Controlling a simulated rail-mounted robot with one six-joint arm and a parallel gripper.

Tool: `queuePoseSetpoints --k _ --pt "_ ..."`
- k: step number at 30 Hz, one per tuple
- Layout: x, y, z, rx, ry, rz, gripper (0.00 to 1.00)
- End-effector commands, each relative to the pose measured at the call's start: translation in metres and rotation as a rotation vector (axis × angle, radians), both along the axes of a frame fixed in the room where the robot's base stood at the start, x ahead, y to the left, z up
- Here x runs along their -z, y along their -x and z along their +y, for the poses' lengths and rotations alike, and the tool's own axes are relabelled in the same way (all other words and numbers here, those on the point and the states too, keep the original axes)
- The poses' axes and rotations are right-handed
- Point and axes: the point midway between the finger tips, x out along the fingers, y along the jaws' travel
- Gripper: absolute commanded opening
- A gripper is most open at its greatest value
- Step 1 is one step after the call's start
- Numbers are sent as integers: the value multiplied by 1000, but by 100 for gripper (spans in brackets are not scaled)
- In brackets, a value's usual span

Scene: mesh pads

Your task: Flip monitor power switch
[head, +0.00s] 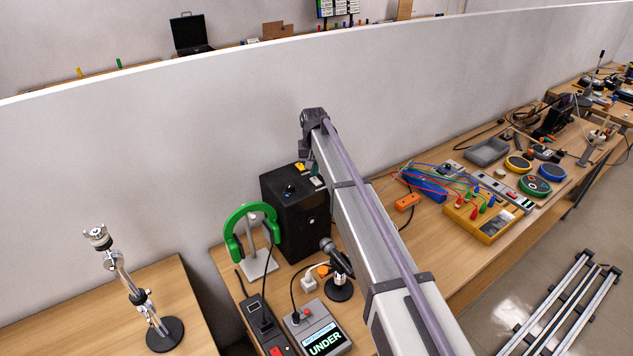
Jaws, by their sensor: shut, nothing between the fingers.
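The black monitor (294,222), a tall dark box, stands upright on the wooden bench against the white wall. Its top face carries a dark round knob (290,188), a small yellow part (299,168) and a small grey-green part (316,183). I cannot tell which of these is the power switch, or its position. My gripper (304,157) hangs at the far end of my arm, just above the back of the monitor's top. It is shut and empty, small and partly hidden by my arm. I cannot tell whether it touches anything.
A green headset (250,229) on a stand is left of the monitor. A microphone (337,262), a power strip (262,325) and a box reading UNDER (318,331) are in front. A yellow cable panel (482,217) lies right. A metal stand (164,332) is far left.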

Motion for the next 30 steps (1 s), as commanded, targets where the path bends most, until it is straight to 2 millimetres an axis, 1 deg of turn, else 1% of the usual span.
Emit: queuePoseSetpoints --k 30 --pt "16 0 0 0 0 0 0"
